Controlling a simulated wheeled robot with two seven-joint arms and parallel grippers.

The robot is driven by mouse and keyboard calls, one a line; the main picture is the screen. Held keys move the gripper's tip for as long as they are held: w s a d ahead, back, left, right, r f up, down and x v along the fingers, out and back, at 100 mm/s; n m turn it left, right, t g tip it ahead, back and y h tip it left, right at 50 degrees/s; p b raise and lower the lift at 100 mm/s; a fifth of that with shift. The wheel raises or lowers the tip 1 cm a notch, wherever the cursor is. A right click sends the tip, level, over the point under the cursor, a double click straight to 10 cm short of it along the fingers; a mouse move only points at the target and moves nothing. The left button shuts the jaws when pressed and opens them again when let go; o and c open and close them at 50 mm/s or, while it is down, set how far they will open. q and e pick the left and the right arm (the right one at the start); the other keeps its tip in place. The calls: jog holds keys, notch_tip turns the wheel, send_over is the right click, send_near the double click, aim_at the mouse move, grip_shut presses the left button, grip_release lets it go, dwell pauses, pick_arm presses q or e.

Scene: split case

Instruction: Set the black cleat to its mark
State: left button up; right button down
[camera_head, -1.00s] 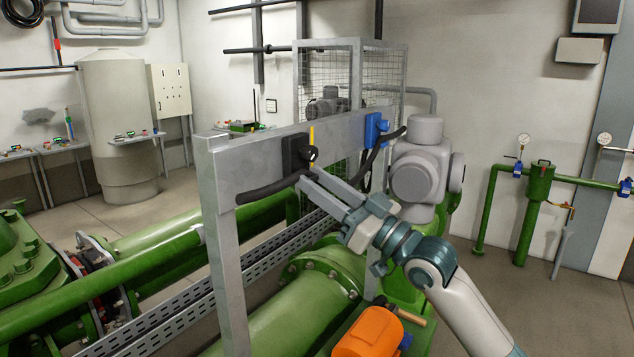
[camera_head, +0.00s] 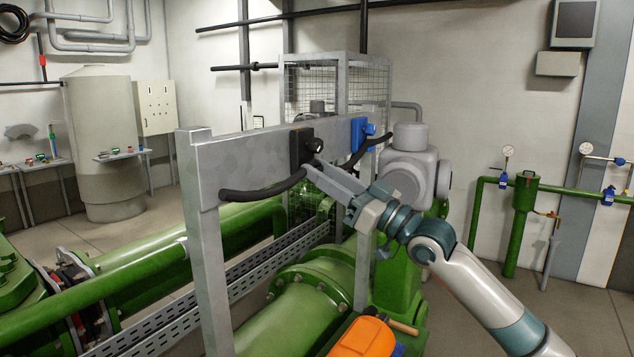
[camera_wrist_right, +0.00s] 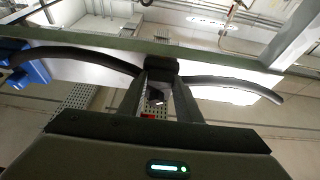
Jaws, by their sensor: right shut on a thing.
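The black cleat (camera_head: 302,147) sits against the face of the grey beam (camera_head: 240,164), with a round black knob at its right side. A black cable (camera_head: 262,192) runs from it to the left. My right gripper (camera_head: 316,168) is shut on the cleat from the front right. In the wrist view the cleat (camera_wrist_right: 162,68) shows at the tips of the two fingers, with cable on both sides. The yellow mark on the beam does not show now; I cannot tell whether the cleat covers it. My left gripper is not in view.
A grey post (camera_head: 208,250) holds the beam's left end. A wire cage (camera_head: 318,85) stands behind.

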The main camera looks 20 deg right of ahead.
jog(key=c, duration=1.3)
grip_release()
jog(key=shift+d, duration=0.1)
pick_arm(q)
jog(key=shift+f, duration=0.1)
pick_arm(e)
jog(key=shift+f, duration=0.15)
pick_arm(q)
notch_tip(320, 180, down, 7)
jog(key=b, duration=0.7)
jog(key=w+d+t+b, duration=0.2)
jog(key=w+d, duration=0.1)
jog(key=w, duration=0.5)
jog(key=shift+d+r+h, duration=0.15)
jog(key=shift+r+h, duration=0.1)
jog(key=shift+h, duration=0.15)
pick_arm(e)
jog(key=v, duration=1.7)
jog(key=shift+s, duration=0.15)
jog(key=shift+d, duration=0.1)
